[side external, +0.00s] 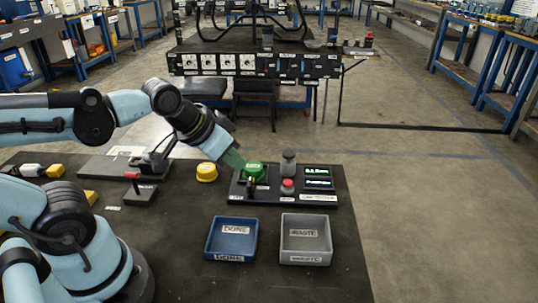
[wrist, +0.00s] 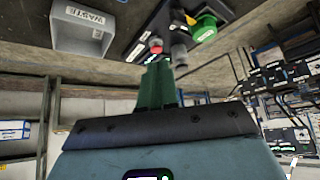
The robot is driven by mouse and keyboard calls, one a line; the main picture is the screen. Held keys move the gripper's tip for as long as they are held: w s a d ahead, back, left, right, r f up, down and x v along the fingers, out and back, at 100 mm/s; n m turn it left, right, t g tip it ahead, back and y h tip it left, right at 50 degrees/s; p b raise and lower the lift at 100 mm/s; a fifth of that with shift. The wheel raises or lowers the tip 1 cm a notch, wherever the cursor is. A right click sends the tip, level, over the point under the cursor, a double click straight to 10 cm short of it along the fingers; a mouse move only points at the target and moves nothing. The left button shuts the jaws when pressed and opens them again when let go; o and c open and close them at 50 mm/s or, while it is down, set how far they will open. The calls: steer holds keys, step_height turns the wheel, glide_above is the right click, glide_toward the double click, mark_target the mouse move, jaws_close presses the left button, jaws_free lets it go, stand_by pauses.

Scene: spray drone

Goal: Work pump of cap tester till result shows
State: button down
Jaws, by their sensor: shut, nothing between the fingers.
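The cap tester (side external: 330,200) is a dark panel on the bench at the right of the side external view. It carries a green cap (side external: 254,170), a red-topped button (side external: 287,186), a grey cylinder (side external: 288,157) and two small lit displays (side external: 318,172) with green text too small to read surely. My gripper (side external: 238,162) is shut and empty, its green fingers slanting down beside the green cap; contact cannot be told. In the wrist view, the shut fingers (wrist: 158,65) overlap the panel near the red button (wrist: 156,45) and grey cylinder (wrist: 180,52). The green cap (wrist: 203,29) is further right.
A blue DONE bin (side external: 230,255) and a grey WASTE bin (side external: 305,258) stand empty in front of the tester. A yellow cap (side external: 207,172) stands left of it. A red-knobbed lever box (side external: 138,193) is further left. The drone frame (side external: 260,65) is behind.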

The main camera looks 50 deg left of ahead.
steer(key=w+a+r+m+g, duration=0.2)
steer(key=w+r+m+g, duration=0.15)
steer(key=w+r, duration=0.55)
steer(key=m+g, duration=0.4)
steer(key=m, duration=0.1)
glide_above(289, 152)
steer(key=shift+d+f+t, duration=0.1)
steer(key=shift+f+t, duration=0.15)
steer(key=shift+f, duration=0.25)
steer(key=shift+f, duration=0.1)
step_height(289, 152, down, 14)
steer(key=shift+r, duration=0.1)
